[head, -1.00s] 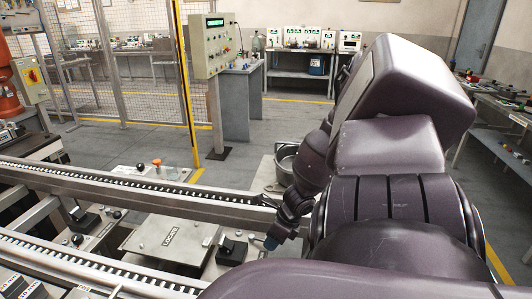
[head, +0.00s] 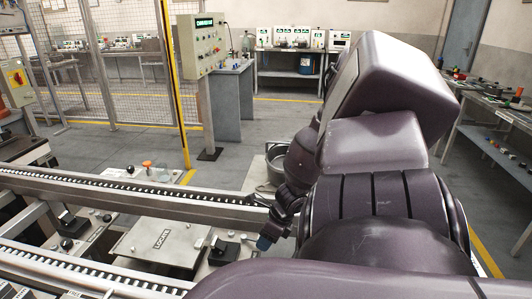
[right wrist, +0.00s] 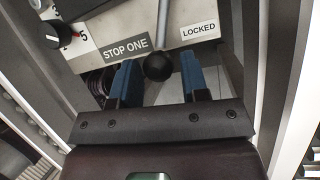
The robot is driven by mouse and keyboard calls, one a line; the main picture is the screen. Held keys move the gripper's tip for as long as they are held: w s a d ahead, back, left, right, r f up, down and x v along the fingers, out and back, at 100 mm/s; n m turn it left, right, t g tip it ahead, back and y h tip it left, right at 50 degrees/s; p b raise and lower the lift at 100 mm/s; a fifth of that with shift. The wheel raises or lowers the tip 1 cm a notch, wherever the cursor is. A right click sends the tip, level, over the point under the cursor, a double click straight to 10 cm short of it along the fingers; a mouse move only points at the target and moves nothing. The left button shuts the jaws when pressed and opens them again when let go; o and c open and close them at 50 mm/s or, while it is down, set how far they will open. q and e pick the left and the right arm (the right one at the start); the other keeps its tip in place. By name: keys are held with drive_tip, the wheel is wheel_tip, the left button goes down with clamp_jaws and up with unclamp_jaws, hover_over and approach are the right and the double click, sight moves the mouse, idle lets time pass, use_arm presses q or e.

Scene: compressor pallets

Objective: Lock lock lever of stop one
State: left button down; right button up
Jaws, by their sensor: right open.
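The lock lever of stop one (right wrist: 158,66) shows in the right wrist view as a metal rod with a black ball knob. The knob lies between the blue fingers of my right gripper (right wrist: 159,78), with a visible gap on the right side. A "STOP ONE" label (right wrist: 126,48) is left of the rod, and a "LOCKED" label (right wrist: 200,31) is to its right. In the head view my right gripper (head: 267,237) is low beside the conveyor rails, and the lever cannot be made out there. My left gripper is out of view.
A black dial (right wrist: 53,34) sits left of the stop one label. In the head view a conveyor rail (head: 140,193) runs behind the gripper, near a plate marked "LOCATE" (head: 150,243). A control panel (head: 200,48) stands behind. The floor between it and the benches is clear.

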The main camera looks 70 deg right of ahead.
drive_tip(key=p+v, duration=0.5)
drive_tip(key=v, duration=0.5)
drive_tip(key=shift+r, duration=0.2)
drive_tip(key=shift+s+d, duration=0.1)
drive_tip(key=shift+p, duration=0.3)
